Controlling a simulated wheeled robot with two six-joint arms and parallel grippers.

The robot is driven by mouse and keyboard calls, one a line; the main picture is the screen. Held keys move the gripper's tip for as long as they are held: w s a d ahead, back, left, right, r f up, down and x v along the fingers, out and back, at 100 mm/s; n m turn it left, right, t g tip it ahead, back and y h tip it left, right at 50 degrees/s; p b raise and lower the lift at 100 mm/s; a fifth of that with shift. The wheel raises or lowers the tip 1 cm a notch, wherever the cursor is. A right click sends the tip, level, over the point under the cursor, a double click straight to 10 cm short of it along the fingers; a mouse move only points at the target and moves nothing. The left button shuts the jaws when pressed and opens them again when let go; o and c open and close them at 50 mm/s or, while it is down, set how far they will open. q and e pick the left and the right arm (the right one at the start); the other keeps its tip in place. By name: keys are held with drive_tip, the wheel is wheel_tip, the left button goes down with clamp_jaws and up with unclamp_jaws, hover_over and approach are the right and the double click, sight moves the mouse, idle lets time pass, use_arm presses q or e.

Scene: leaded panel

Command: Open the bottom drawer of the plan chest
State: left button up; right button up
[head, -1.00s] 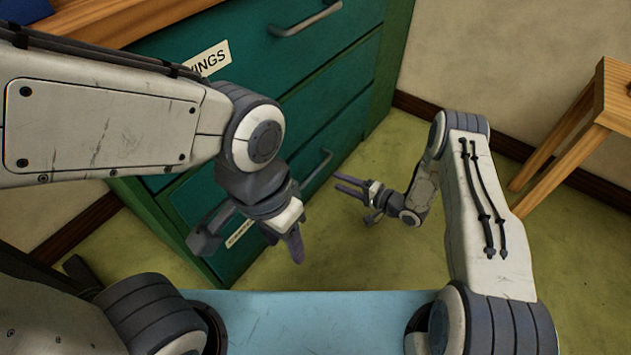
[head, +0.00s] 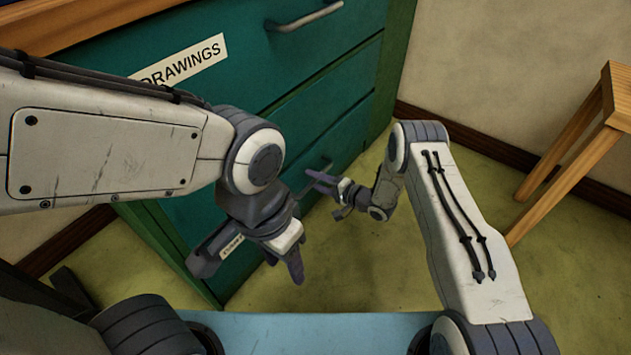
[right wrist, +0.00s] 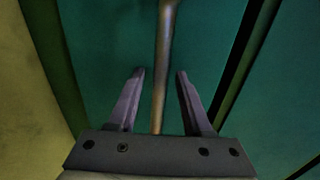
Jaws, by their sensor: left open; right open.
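The green plan chest (head: 345,70) fills the upper middle of the head view. Its bottom drawer (head: 345,140) looks shut. The drawer's handle is partly hidden by my right gripper in the head view; in the right wrist view the bar handle (right wrist: 163,60) runs lengthwise between the two fingers. My right gripper (head: 314,182) is open, with a finger on either side of the handle and a gap to it on both sides. My left gripper (head: 292,265) is open and empty, lower, in front of the chest, partly covering the bottom drawer's label (head: 232,246).
A "DRAWINGS" label (head: 182,62) and another handle (head: 305,18) are on a higher drawer. A wooden stool or table (head: 570,165) stands at the right. Yellow-green floor (head: 390,265) is open between the chest and my base.

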clamp_jaws()
idle(1.3)
